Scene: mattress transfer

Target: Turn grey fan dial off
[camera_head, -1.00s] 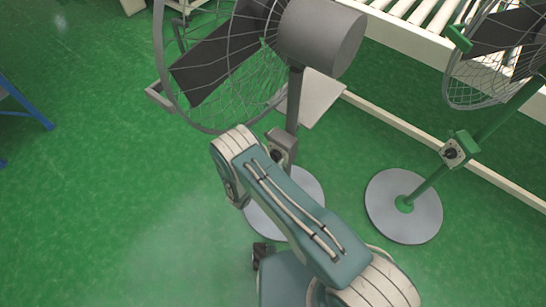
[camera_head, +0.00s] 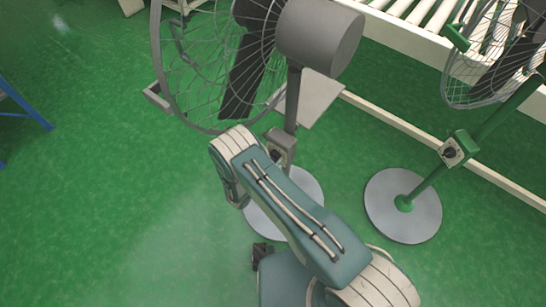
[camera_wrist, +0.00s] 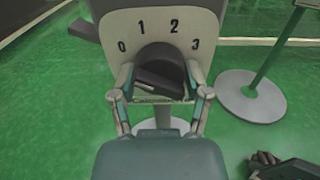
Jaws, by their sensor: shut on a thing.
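The grey fan (camera_head: 320,38) stands ahead of me in the head view, on a grey pole with a round base. Its control box (camera_head: 282,144) sits low on the pole, partly hidden by my arm. In the wrist view, its pale dial plate (camera_wrist: 118,22) carries the numbers 0, 1, 2 and 3. A black dial (camera_wrist: 158,68) sits below the numbers. My gripper (camera_wrist: 160,88) is shut on the dial, with a finger on each side. I cannot tell which number the dial points to. In the head view my arm hides the grip.
A green fan (camera_head: 480,130) stands to the right on a round grey base (camera_head: 404,207). Behind the fans is a white roller conveyor (camera_head: 410,35) and a pale floor rail (camera_head: 420,135). Blue metal legs (camera_head: 25,105) show at far left. The green floor at left is clear.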

